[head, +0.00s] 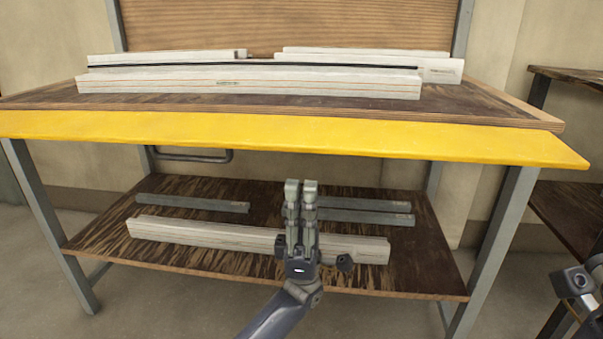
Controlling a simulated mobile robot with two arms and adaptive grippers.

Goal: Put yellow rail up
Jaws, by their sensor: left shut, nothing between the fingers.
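The yellow rail (290,135) is a long flat bar along the front edge of the bench top. It spans nearly the whole width of the view, and its right end reaches past the bench's right front leg. My left gripper (301,185) comes up from below in front of the lower shelf. Its fingers point upward and are closed together, with nothing between them. The fingertips appear a little below the yellow rail in the picture and apart from it. Part of my right arm shows at the right edge; its fingers are not visible.
Several pale profile bars (250,82) and a thin dark strip (250,66) lie on the bench top (480,104). The lower shelf (410,265) holds another pale bar (200,232) and several grey bars (190,203). Another bench (565,205) stands at right.

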